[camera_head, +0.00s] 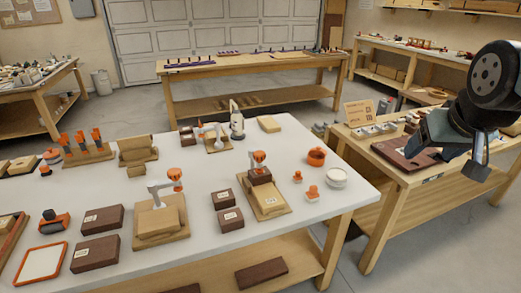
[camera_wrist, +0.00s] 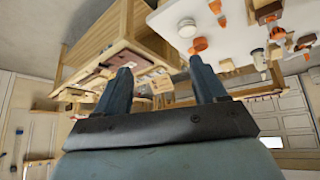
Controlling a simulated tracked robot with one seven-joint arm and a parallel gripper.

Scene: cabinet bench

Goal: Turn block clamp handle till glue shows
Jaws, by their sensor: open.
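Several clamps with orange handles stand on the white bench top; which one is the block clamp I cannot tell. One clamp (camera_head: 165,187) stands over pale wood blocks on a board at the front middle. Another clamp (camera_head: 258,158) stands over a dark block on a pale board to its right. A third clamp (camera_head: 200,132) is farther back. No glue can be made out. My gripper (camera_head: 478,158) is at the far right, raised and well apart from these clamps. In the wrist view my gripper (camera_wrist: 164,84) is open and empty, with the bench top tilted beyond it.
Dark labelled blocks (camera_head: 96,252), an orange-framed tray (camera_head: 41,263), an orange pot (camera_head: 317,156) and a white round tub (camera_head: 336,178) are on the white bench (camera_head: 300,232). A white bottle (camera_head: 237,125) stands at the back. A wooden side table (camera_head: 408,180) is below my gripper.

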